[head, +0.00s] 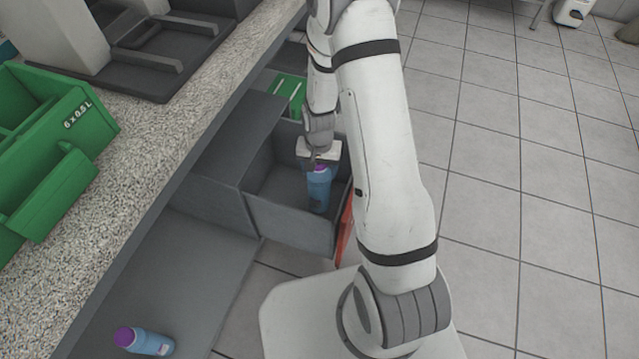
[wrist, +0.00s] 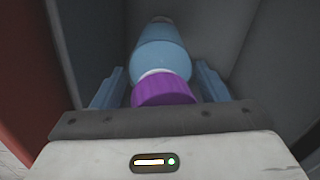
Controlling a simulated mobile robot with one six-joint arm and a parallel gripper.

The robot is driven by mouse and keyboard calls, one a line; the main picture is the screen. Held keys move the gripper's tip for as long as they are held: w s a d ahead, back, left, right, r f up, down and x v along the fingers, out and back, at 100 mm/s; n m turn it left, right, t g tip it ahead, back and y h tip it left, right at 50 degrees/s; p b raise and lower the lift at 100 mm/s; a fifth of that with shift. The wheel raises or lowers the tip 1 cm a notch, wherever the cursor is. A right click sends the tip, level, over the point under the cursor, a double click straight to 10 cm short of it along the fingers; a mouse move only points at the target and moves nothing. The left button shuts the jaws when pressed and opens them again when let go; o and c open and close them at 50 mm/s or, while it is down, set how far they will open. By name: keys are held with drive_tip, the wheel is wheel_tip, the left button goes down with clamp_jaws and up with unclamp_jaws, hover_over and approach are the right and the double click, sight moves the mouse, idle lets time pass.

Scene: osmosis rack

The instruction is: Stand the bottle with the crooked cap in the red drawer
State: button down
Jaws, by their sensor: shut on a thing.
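The red drawer is pulled out, with a grey inside (head: 270,180) and a red front (head: 345,228) facing right; the red front also shows at the left of the wrist view (wrist: 25,60). My gripper (head: 320,165) is inside the drawer opening, pointing down, shut on a blue bottle with a purple cap (head: 319,192). In the wrist view the bottle (wrist: 160,50) is between the two blue fingers, cap towards me. It looks roughly upright. I cannot tell whether its base touches the drawer floor or whether its cap is crooked.
Another blue bottle with a purple cap (head: 150,343) is on the grey surface at the lower left. A green crate (head: 75,125) stands on the speckled counter (head: 150,150). A green item (head: 288,92) is in a compartment behind the drawer. The tiled floor at right is clear.

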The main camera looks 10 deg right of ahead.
drive_tip(key=shift+f+b, duration=0.6)
drive_tip(key=shift+f, duration=1.75)
drive_tip(key=shift+f, duration=0.15)
drive_tip(key=shift+c, duration=1.1)
unclamp_jaws()
